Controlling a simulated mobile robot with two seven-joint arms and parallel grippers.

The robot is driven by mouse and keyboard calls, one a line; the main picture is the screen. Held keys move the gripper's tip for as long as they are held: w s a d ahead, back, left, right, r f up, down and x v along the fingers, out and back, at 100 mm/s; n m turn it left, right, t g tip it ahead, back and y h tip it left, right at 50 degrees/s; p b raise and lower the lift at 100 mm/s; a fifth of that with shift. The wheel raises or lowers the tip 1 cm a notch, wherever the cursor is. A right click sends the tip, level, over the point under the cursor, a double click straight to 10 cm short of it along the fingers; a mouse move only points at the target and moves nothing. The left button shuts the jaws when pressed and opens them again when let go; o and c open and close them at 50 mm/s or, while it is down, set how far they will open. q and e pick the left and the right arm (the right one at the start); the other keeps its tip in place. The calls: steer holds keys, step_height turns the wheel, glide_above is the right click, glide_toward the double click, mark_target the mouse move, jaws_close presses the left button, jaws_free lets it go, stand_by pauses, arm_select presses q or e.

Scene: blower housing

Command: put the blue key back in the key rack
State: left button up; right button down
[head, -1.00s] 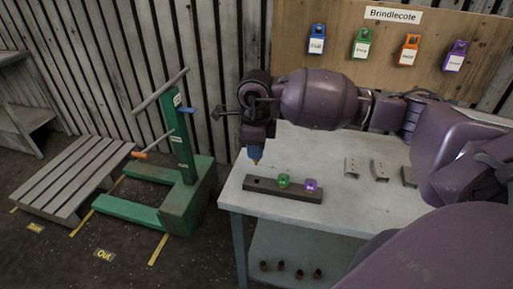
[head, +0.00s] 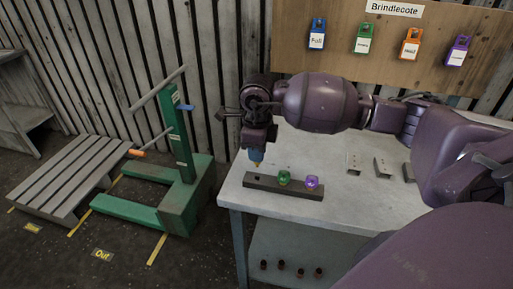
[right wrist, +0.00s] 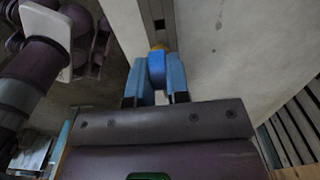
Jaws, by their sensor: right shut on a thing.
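My right gripper (head: 257,150) points down above the left end of the dark key rack (head: 262,185) on the bench. It is shut on the blue key (right wrist: 157,68), whose rounded blue body shows between the two blue fingers in the right wrist view. A yellowish tip shows at the key's far end, just above the rack. A green key (head: 284,177) and a purple key (head: 311,182) stand upright in the rack's middle and right. The rack also shows beyond the key in the right wrist view (right wrist: 157,12). My left gripper is not in view.
Several small metal brackets (head: 382,168) lie on the grey bench (head: 330,210) right of the rack. Coloured tags (head: 362,40) hang on a wooden board behind. A green lift (head: 183,200) and a slatted platform (head: 70,180) stand on the floor at left.

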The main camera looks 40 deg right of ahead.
mark_target(257, 164)
steer(key=shift+f+b, duration=0.9)
steer(key=shift+f, duration=1.4)
steer(key=shift+f+b, duration=0.45)
steer(key=shift+f, duration=0.1)
steer(key=shift+f, duration=0.15)
steer(key=c, duration=1)
jaws_free()
step_height(257, 164, up, 11)
steer(key=shift+f+p, duration=0.1)
steer(key=shift+p, duration=0.2)
